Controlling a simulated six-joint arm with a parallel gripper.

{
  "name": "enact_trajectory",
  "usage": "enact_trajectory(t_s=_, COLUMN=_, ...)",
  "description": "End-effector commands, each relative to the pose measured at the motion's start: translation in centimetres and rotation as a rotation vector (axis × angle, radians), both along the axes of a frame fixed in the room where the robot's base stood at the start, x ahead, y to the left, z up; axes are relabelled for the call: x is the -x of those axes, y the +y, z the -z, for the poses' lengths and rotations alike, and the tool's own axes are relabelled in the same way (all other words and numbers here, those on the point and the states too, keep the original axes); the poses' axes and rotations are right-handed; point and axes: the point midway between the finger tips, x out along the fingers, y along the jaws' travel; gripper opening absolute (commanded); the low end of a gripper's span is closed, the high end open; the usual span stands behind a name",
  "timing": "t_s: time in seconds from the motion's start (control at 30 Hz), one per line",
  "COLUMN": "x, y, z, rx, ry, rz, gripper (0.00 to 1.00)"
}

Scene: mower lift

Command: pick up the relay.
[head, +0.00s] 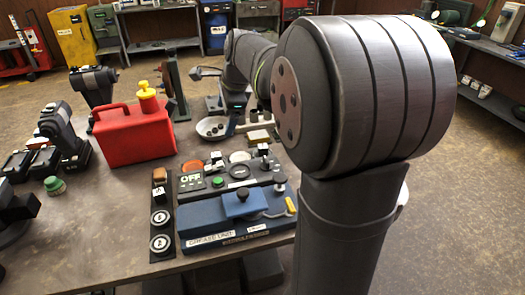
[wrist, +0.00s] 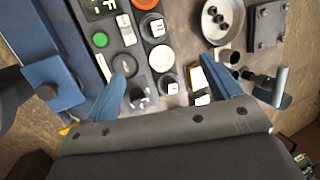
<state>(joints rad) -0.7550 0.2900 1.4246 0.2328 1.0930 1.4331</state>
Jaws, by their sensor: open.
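No part is plainly marked as the relay, and I cannot tell for certain which one it is. A small white and yellow block (wrist: 198,80) lies just inside my right finger in the wrist view and may be it. My gripper (wrist: 163,68) is open, with its two blue fingers spread over the edge of a dark control panel. Black and white knobs (wrist: 161,58) show between the fingers, and nothing is held. In the head view my large arm joint covers part of this area, and I cannot make out the fingertips there.
A metal bowl (wrist: 212,28) and a bolted plate (wrist: 268,25) lie beyond the right finger. A blue grease unit (head: 235,215), a panel marked OFF (head: 192,182) and a red fuel can (head: 135,135) stand on the table. The table's front left (head: 105,230) is clear.

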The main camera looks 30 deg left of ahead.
Motion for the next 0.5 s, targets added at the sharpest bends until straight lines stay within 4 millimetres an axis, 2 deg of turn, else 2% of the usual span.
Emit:
enact_trajectory(t_s=0.03, x=0.00, y=0.00, z=0.00, rx=0.000, ry=0.000, rz=0.000, gripper=0.72)
enact_trajectory(t_s=0.13, x=0.00, y=0.00, z=0.00, rx=0.000, ry=0.000, rz=0.000, gripper=0.53)
enact_trajectory(t_s=0.5, x=-0.50, y=0.27, z=0.31, rx=0.036, ry=0.003, rz=0.001, gripper=0.53)
